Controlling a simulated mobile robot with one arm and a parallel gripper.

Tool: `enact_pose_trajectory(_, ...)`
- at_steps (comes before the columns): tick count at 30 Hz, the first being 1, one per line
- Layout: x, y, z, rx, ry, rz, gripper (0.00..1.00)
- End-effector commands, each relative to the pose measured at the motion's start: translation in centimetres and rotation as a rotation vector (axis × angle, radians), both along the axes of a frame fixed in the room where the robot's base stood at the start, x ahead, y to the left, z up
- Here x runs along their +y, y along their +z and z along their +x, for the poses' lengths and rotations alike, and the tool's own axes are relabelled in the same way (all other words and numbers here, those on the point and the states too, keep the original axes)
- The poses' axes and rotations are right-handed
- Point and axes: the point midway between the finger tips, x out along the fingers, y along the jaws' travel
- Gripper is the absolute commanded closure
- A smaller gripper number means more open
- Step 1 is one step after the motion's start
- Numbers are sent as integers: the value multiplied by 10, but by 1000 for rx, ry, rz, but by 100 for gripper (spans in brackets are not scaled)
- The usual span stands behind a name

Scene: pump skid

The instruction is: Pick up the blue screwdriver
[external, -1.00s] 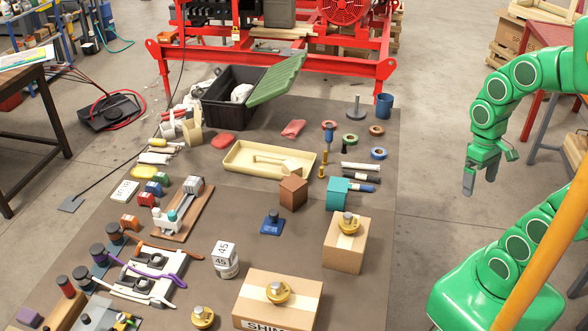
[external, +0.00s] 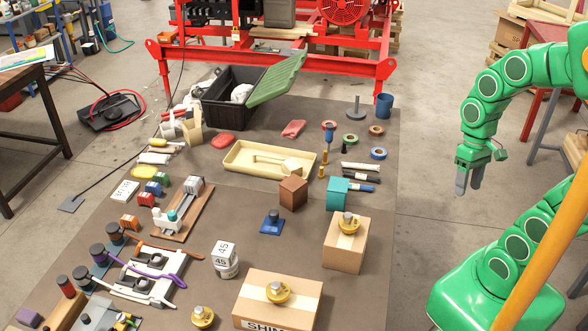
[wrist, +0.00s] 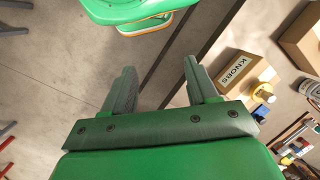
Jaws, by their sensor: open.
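My gripper (external: 468,184) hangs open and empty over the bare floor to the right of the mat, fingers pointing down. In the wrist view its two fingers (wrist: 159,72) stand apart with only floor and the mat edge beyond them. A slim upright blue handle (external: 328,134), perhaps the blue screwdriver, shows near the tape rolls in the external view; it is too small to be sure. It is well left of and beyond my gripper. A short blue and dark rod (external: 363,188) also lies near the teal part. The wrist view shows no clear screwdriver.
The brown mat (external: 300,222) is crowded. A box with a yellow knob (external: 345,250) stands near its right edge; the box marked KNOBS (wrist: 235,82) shows in the wrist view. A cream tray (external: 235,165) lies mid-mat. The floor between mat and my base is clear.

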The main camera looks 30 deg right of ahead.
Motion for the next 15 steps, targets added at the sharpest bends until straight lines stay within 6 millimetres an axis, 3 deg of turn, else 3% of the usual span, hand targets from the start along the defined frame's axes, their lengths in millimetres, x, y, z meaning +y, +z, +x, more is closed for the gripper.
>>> enact_pose_trajectory(15, 99, 4, 84, 154, -196, 374, 42)
